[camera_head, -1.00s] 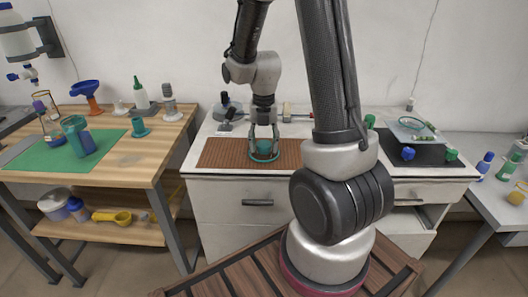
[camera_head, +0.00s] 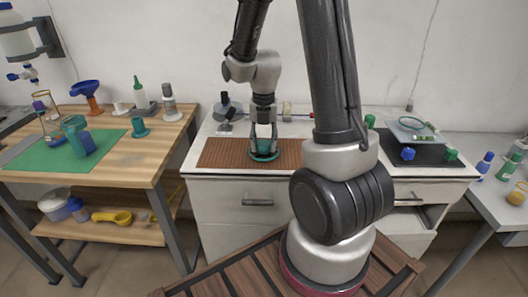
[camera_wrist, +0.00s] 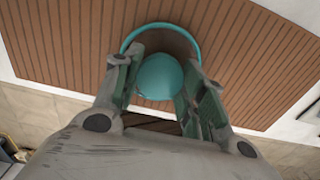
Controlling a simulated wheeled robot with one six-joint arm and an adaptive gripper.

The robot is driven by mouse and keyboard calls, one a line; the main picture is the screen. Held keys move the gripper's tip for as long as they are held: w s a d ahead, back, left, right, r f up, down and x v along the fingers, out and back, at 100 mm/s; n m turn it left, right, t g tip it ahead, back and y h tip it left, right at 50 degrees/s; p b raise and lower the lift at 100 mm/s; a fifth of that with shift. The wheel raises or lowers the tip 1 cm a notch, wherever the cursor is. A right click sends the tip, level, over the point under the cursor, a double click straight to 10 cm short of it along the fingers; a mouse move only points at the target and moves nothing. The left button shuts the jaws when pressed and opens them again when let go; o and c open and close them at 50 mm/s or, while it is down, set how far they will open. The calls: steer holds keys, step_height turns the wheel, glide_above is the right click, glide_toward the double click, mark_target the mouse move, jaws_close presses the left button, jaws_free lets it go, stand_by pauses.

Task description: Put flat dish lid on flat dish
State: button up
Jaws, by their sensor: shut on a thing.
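The flat dish lid (camera_head: 264,157) looks like a teal ring with a round teal knob at its middle. It rests on the brown slatted mat. In the wrist view, the knob (camera_wrist: 159,77) sits between the two fingers, and the rim curves behind them. My gripper (camera_head: 264,148) points down and is shut on the lid by its knob. The mat shows inside the rim, so the middle seems clear. What seems to be the flat dish (camera_head: 418,125), a clear piece with a green-teal ring, is on a pale plate at the right of the counter.
The brown mat (camera_head: 215,153) lies on the white counter, with bare mat on both sides of the lid. A dark panel with blue (camera_head: 408,154) and green knobs is around the pale plate. Small devices stand behind the mat. My arm hides part of the counter between mat and plate.

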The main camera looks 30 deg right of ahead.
steer(key=shift+r, duration=0.25)
steer(key=shift+r, duration=1.65)
